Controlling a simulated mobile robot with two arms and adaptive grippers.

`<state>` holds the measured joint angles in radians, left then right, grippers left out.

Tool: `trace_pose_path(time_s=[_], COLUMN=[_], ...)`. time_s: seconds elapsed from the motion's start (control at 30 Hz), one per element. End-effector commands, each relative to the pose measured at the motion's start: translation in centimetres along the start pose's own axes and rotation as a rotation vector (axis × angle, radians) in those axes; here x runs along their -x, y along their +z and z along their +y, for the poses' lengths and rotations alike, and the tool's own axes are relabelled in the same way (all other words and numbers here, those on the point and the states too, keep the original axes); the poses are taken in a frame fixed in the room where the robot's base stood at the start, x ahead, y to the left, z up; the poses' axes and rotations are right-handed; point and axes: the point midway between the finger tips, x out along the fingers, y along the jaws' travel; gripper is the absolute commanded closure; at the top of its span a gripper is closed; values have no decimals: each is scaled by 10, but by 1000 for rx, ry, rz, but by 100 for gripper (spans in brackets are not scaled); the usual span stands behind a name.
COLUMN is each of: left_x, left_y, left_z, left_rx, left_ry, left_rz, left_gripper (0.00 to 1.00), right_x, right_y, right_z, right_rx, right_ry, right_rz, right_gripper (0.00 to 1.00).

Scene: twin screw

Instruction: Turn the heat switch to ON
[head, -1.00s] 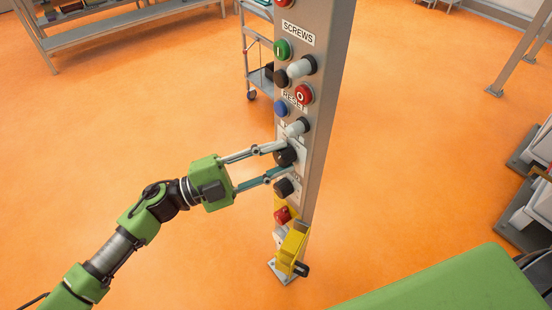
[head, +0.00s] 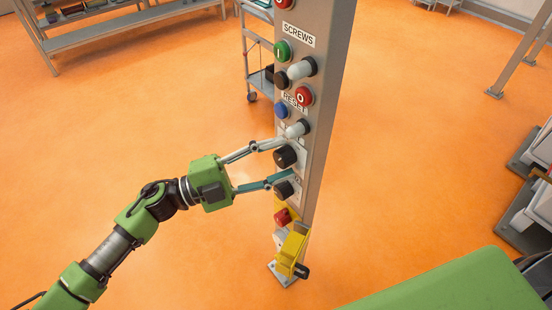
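The control post (head: 318,130) stands upright in the middle of the head view. Two black rotary knobs sit low on its face: an upper knob (head: 286,157) and a lower knob (head: 284,189). I cannot read which one is the heat switch, nor its setting. My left gripper (head: 281,159) is open at the post. Its upper finger ends just above the upper knob and its lower finger ends below it, near the lower knob. I cannot tell whether either finger touches a knob. My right gripper is not in view.
Above the knobs are a blue button (head: 281,110), a red button (head: 304,96), a green button (head: 282,50) and white lamps. Below are a red button (head: 282,217) and a yellow bracket (head: 293,246). A wheeled cart (head: 258,60) stands behind. Orange floor lies open around the post.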

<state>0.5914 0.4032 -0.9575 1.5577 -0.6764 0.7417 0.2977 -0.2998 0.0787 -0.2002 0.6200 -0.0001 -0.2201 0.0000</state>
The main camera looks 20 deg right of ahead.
Motion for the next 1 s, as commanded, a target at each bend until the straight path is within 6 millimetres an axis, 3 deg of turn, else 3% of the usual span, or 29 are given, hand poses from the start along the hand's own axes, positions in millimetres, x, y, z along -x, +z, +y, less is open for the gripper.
trace_pose_path(time_s=[0.27, 0.7, 1.0], left_x=[14, 100, 121], left_y=[1, 0, 0], left_z=[0, 0, 0], left_rx=[1, 1, 0], left_ry=[0, 0, -1], left_rz=[-4, -3, 0], left_gripper=[55, 55, 55], right_x=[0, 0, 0], right_y=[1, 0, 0], right_z=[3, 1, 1], right_rx=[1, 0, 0], right_ry=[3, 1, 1], right_rz=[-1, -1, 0], right_gripper=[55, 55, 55])
